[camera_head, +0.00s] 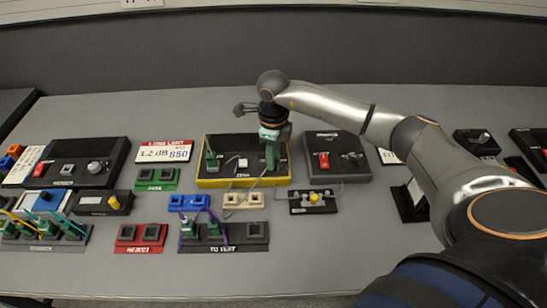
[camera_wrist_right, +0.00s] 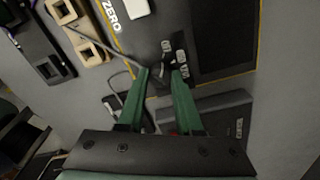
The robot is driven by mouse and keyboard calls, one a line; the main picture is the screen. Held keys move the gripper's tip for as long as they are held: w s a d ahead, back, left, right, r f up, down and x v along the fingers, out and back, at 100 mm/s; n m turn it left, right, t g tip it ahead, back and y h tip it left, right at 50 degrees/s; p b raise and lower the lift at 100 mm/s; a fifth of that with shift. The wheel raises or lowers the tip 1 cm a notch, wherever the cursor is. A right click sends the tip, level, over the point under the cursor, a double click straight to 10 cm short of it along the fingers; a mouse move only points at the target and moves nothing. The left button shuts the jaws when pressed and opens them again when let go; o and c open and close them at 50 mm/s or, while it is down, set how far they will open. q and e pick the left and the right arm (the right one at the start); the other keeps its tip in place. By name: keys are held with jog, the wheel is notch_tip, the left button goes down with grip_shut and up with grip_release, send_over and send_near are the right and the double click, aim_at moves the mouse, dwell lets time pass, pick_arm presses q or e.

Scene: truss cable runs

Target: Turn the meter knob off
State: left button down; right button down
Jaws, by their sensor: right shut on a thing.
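The meter (camera_head: 221,169) is a dark box with a yellow edge in the middle of the table, with a pale square button (camera_head: 243,162) on its face. My right gripper (camera_head: 271,160) reaches straight down at its right part. In the right wrist view the green fingers (camera_wrist_right: 162,80) are close together beside small white labels (camera_wrist_right: 176,56). They are shut on a small dark thing that appears to be the meter knob, mostly hidden between them. The knob's pointing direction cannot be read. My left gripper is not in view.
A box with a red switch (camera_head: 323,160) is close on the right. Grey cables and small blocks (camera_head: 243,200) lie in front. A label card (camera_head: 164,151) is on the left.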

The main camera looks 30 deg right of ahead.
dwell(0.3)
jog(key=c, duration=0.6)
grip_release()
notch_tip(320, 180, up, 13)
jog(key=shift+f+b, duration=0.2)
jog(key=shift+b, duration=0.2)
